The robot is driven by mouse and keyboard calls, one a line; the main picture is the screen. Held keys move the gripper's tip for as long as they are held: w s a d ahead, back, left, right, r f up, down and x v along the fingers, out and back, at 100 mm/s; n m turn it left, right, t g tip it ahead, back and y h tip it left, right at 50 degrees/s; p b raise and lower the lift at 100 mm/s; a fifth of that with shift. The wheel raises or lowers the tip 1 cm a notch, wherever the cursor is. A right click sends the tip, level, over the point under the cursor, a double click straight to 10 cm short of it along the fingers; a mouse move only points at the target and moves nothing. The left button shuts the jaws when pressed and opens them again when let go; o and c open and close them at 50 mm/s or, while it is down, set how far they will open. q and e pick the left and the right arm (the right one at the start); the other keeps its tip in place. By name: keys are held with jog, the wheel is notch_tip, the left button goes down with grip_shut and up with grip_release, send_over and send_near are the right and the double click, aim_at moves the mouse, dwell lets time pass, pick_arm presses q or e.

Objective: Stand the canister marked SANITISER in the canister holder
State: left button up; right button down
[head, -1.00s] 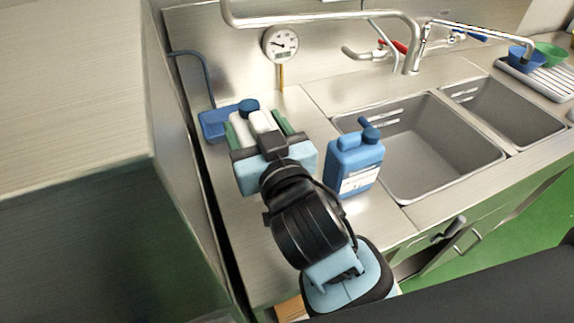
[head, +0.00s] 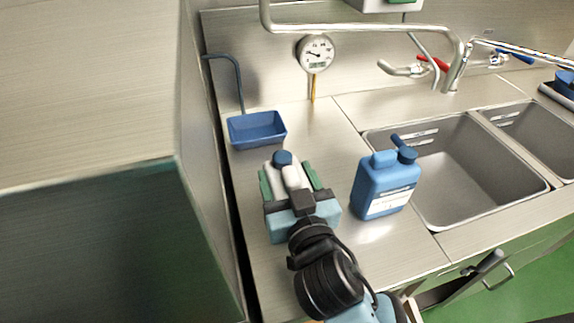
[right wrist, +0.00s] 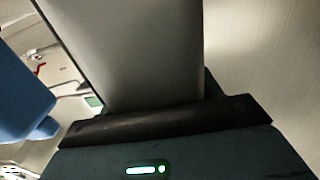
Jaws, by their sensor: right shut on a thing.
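My right gripper (head: 289,179) is shut on a white canister (head: 292,177) with a dark blue cap, held over the left part of the steel counter. The gripper hides most of it, and no marking on it shows. In the right wrist view its pale side (right wrist: 135,50) fills the space ahead of the jaws. A blue open box (head: 257,130) with a bent rod lies beyond the gripper; it may be the canister holder, but I cannot be sure. My left gripper is not in view.
A blue jug-like canister (head: 387,185) with a white label stands right of my gripper, its text too small to read; it also shows in the right wrist view (right wrist: 20,95). Sink basins (head: 470,170) lie to the right. A tall steel cabinet (head: 90,170) borders the left.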

jog(key=shift+r, duration=0.15)
jog(key=shift+c, duration=1.6)
grip_release()
jog(key=shift+f, duration=0.3)
